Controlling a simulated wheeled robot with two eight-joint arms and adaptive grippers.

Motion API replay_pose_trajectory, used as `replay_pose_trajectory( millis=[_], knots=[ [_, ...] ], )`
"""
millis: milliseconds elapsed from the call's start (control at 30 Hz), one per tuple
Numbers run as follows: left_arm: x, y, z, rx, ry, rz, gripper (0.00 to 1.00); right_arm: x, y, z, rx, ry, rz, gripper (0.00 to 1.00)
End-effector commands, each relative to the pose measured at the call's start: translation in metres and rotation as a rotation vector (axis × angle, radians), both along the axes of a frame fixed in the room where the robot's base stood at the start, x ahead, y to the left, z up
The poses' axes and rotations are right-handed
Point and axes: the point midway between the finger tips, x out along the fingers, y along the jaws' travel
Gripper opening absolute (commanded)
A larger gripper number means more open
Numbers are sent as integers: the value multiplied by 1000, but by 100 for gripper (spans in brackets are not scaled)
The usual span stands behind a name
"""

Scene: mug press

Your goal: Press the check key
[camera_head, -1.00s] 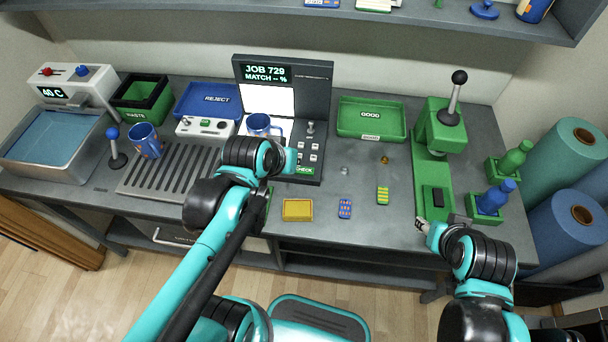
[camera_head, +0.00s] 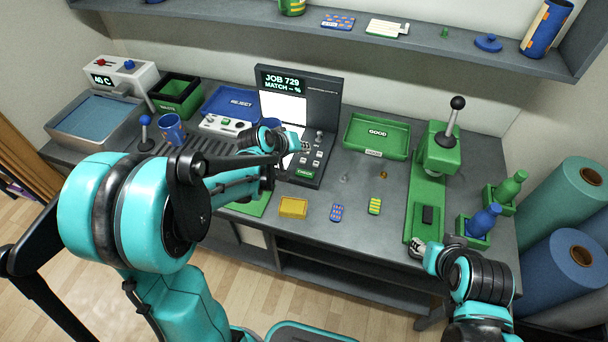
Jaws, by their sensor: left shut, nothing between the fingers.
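The green check key (camera_head: 305,174) is at the front right of the dark job station (camera_head: 329,108), below several small pale keys. The station's screen reads "JOB 729" and "MATCH -- %". My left gripper (camera_head: 304,147) is shut and empty, over the station's lower part, behind the check key in the picture. I cannot tell whether it touches any key. A blue mug (camera_head: 272,125) at the station is partly hidden by my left gripper and arm. My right gripper (camera_head: 416,250) is low by the front of the green press (camera_head: 424,190); its fingers are too small to read.
A green GOOD tray (camera_head: 377,136) and a blue REJECT tray (camera_head: 231,103) stand at the back. A yellow pad (camera_head: 293,207) and two small patterned pieces lie in front. A second blue mug (camera_head: 171,130) stands left. An overhead shelf (camera_head: 400,43) crosses the back.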

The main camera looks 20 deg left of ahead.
Motion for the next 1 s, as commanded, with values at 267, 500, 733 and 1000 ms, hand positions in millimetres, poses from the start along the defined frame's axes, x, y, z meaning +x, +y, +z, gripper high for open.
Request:
replay_pose_trajectory(
  millis=[267,500,733,1000],
  knots=[
    [0,0,-2,1,0,0,0,0,0,-2,0,0,0,40],
    [0,0,-19,1,0,0,0,0,0,-16,0,0,0,40],
    [0,0,-51,1,0,0,0,0,0,-42,0,0,0,40],
    [0,0,-84,1,0,0,0,0,0,-69,0,0,0,40]
  ],
)
